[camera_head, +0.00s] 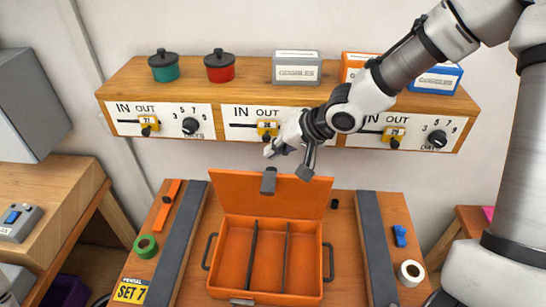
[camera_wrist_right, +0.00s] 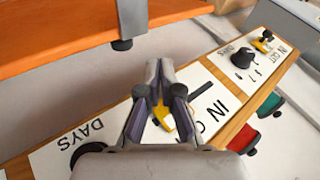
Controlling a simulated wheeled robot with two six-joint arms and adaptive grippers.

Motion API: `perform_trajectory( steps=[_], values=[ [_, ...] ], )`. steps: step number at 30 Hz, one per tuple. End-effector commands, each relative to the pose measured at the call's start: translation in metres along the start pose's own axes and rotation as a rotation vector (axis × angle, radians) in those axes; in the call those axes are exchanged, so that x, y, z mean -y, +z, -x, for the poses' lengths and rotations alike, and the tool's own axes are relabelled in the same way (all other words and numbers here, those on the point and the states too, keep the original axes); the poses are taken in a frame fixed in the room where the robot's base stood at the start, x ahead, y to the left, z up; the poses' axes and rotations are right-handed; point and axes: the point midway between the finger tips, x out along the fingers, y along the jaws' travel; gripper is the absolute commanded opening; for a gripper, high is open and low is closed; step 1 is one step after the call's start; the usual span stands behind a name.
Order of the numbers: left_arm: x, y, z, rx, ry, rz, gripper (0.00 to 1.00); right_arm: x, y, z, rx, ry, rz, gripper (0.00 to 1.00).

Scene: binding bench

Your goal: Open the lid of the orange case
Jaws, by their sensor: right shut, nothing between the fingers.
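The orange case (camera_head: 235,262) sits open on the wooden bench, its front toward me. Its lid (camera_head: 235,195) stands up at the back, with a grey clasp (camera_head: 268,182) near its upper edge. Inside, two dark dividers split the empty case into three compartments. The lid's edge also shows in the right wrist view (camera_wrist_right: 60,50), at the upper left. My right gripper (camera_head: 270,150) is shut and empty, just above the lid and in front of the middle shelf panel. Its fingertips (camera_wrist_right: 160,70) show a gap to the lid in the wrist view. My left gripper is out of view.
The shelf (camera_head: 230,95) with slider panels is close behind my right gripper, holding pots and small boxes. Dark rails (camera_head: 178,245) (camera_head: 375,245) flank the case. Green tape (camera_head: 146,246), white tape (camera_head: 411,273) and a blue item (camera_head: 400,236) lie outside them.

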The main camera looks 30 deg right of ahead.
Motion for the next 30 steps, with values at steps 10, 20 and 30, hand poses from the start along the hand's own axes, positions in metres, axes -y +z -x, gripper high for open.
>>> perform_trajectory(
  steps=[10,20,30],
  values=[
    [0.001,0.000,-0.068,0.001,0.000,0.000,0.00,0.009,-0.006,0.012,-0.176,0.550,0.088,0.00],
    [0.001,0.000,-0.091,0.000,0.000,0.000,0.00,0.020,0.010,0.015,-0.209,0.674,0.068,0.00],
    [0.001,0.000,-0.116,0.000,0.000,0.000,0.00,-0.013,-0.002,-0.025,-0.203,0.677,0.067,0.00]
  ],
)
